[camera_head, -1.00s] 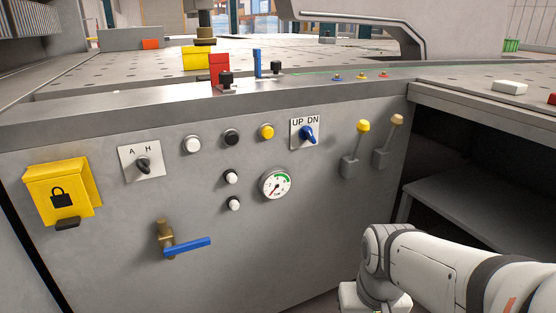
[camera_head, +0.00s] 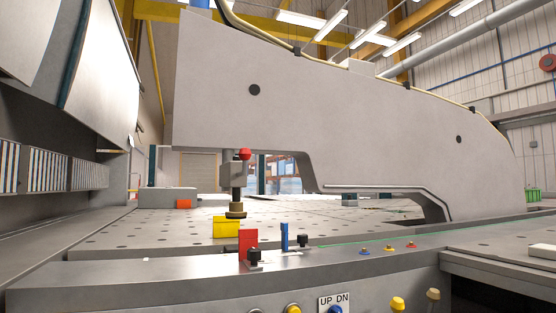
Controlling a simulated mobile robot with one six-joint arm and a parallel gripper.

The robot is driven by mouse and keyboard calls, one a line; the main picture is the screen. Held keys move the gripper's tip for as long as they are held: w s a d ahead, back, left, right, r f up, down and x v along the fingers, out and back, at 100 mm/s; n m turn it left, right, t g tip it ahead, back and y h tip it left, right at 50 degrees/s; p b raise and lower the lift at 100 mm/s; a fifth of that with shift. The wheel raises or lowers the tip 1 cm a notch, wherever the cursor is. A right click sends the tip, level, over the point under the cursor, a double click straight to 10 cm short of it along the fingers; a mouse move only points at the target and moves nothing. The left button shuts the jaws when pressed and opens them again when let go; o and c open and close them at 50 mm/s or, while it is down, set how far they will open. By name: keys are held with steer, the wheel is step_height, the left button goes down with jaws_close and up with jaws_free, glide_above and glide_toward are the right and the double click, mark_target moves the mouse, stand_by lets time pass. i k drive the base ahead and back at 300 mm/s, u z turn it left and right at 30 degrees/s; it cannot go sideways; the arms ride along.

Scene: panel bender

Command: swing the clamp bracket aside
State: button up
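No part is labelled as the clamp bracket, and I cannot tell for certain which one it is. A red upright plate (camera_head: 247,241) stands at the front edge of the perforated table, with a black knob (camera_head: 254,256) beside it. A thin blue upright piece (camera_head: 284,237) stands to its right, next to another black knob (camera_head: 303,241). A yellow block (camera_head: 226,228) sits behind the red plate. Above it, a grey vertical post (camera_head: 238,175) with a red ball (camera_head: 245,154) hangs under the large beam. My gripper is not in view.
The big grey beam (camera_head: 320,110) arches over the perforated table (camera_head: 160,232). Small coloured buttons (camera_head: 388,247) sit on the front ledge (camera_head: 130,277). An UP DN switch plate (camera_head: 333,302) and yellow-knobbed levers (camera_head: 397,304) show at the bottom edge.

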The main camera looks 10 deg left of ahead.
mark_target(232, 173)
steer(key=u, duration=1)
steer(key=i, duration=0.25)
steer(key=z, duration=0.1)
